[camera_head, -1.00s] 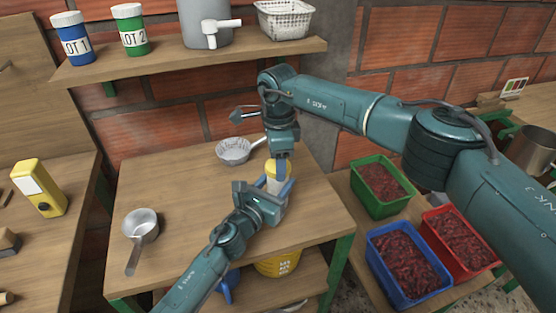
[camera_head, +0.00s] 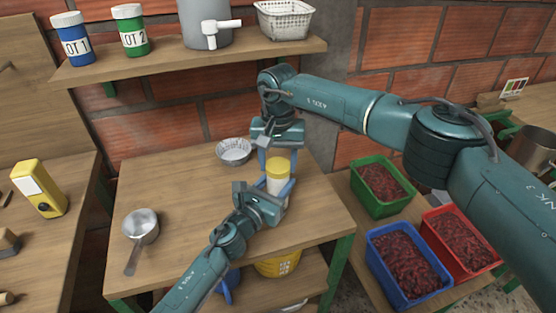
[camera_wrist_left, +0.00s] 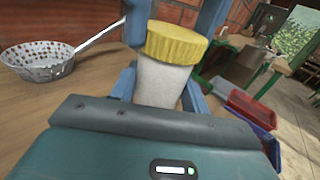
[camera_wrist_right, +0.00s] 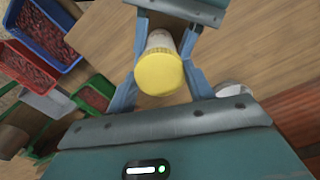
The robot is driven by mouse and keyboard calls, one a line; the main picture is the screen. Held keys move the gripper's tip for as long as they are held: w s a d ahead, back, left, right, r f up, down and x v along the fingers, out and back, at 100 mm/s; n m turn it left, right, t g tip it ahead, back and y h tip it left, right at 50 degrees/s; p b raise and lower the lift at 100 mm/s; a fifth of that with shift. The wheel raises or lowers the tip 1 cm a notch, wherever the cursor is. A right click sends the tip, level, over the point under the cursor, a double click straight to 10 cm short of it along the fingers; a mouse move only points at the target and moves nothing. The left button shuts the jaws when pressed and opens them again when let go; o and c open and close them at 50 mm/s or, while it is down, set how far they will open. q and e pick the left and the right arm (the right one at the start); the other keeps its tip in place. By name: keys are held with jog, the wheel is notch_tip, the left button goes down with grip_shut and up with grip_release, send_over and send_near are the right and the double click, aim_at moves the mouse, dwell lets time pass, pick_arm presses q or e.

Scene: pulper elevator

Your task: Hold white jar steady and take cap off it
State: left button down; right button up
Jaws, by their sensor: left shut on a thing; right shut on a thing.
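The white jar (camera_head: 275,187) with its yellow cap (camera_head: 277,167) stands upright at the right side of the wooden table. My left gripper (camera_head: 273,190) is shut on the jar body. In the left wrist view the jar (camera_wrist_left: 165,84) is between its blue fingers, with the ribbed cap (camera_wrist_left: 174,43) on top. My right gripper (camera_head: 278,160) points down from above and is shut on the cap, one finger on each side. In the right wrist view the cap (camera_wrist_right: 159,73) is between the fingers, and the cap and jar appear in line. I cannot tell whether the cap is loosened.
A strainer (camera_head: 234,151) lies behind and left of the jar, and a metal saucepan (camera_head: 140,227) is at the table's left. A shelf (camera_head: 190,61) with containers is above. Crates of red fruit (camera_head: 380,187) stand to the right. The table's middle is clear.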

aim_at(278, 165)
jog(key=shift+r, duration=0.1)
dwell(0.3)
jog(key=shift+r, duration=1)
jog(key=shift+r, duration=2)
pick_arm(q)
jog(key=c, duration=0.6)
grip_release()
jog(key=shift+c, duration=0.2)
